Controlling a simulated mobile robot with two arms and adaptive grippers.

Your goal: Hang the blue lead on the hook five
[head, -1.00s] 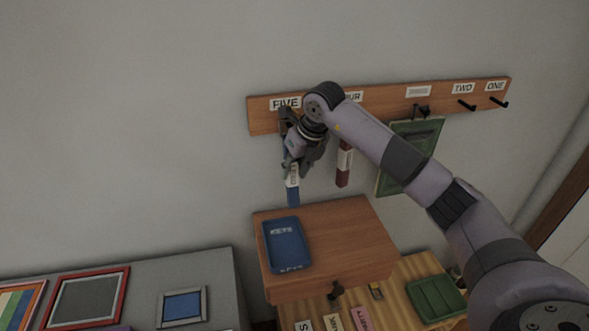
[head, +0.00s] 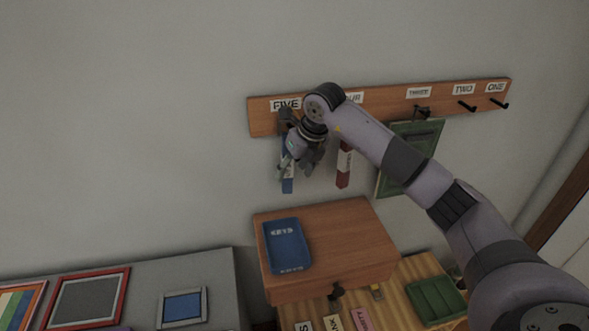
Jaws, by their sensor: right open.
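The blue lead (head: 288,185) hangs straight down against the wall below the FIVE label (head: 285,104) on the wooden hook board (head: 378,98). It has a pale tag in its middle. My right gripper (head: 294,172) is open at the lead, with its fingers around or just in front of it; I cannot tell if they touch. The gripper and wrist hide hook five and much of the lead's upper part, so how its top sits on the hook cannot be seen. My left gripper is out of view.
A red lead (head: 344,165) hangs beside my right gripper, behind my forearm. A green framed thing (head: 393,183) hangs under the third label. Hooks two (head: 466,105) and one (head: 499,103) are bare. Below stands a wooden cabinet (head: 350,235) with a blue KEYS tray (head: 286,245).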

